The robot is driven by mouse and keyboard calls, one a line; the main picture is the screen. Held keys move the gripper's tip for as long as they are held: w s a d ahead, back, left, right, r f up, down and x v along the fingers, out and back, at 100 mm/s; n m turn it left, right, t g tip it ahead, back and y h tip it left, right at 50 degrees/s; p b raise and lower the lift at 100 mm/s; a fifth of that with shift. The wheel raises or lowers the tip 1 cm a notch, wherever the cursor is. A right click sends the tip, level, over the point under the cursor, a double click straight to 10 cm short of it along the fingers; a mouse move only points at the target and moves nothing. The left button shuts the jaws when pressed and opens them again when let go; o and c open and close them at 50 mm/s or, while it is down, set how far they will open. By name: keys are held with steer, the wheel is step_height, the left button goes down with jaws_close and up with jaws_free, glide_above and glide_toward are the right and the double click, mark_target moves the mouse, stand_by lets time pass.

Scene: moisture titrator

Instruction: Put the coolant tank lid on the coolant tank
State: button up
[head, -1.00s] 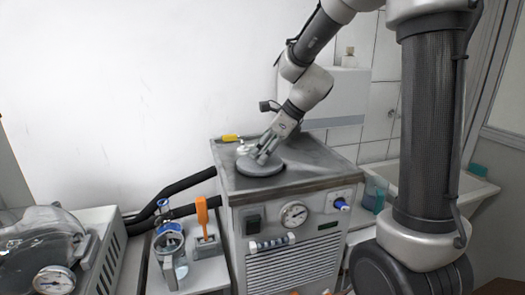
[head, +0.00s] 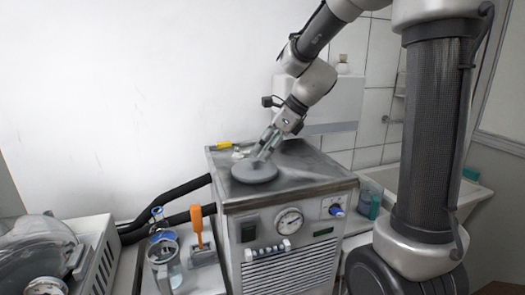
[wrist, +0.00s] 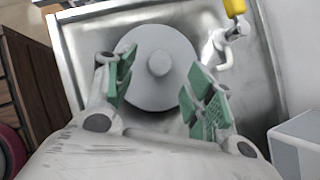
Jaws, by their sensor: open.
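The coolant tank lid (head: 254,173) is a round grey disc lying flat on the metal top of the coolant tank (head: 310,182), towards its left side. In the wrist view the lid (wrist: 160,90) shows a small round knob (wrist: 160,63) at its middle. My gripper (head: 262,152) is just above the lid. In the wrist view my open gripper (wrist: 160,95) has its green-padded fingers apart on either side of the lid's near half, with nothing between them. The tank opening is not visible; I cannot tell whether the lid covers it.
A yellow-handled valve (wrist: 233,8) stands close to the lid on the tank top. At the left are a glass jug (head: 165,262), an orange-handled tool (head: 196,225) and a glass vessel on a machine (head: 35,250). The right of the tank top is clear.

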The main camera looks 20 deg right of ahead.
steer(key=shift+v, duration=2.05)
steer(key=v, duration=1.2)
steer(key=s+d+f+n+h, duration=0.25)
steer(key=d+f+n, duration=0.2)
steer(key=n, duration=0.45)
steer(key=s+f+n+t+h, duration=0.1)
steer(key=s+f+n+h, duration=0.2)
steer(key=s+n, duration=1.2)
step_height(320, 180, down, 3)
steer(key=s, duration=0.3)
steer(key=shift+f, duration=0.15)
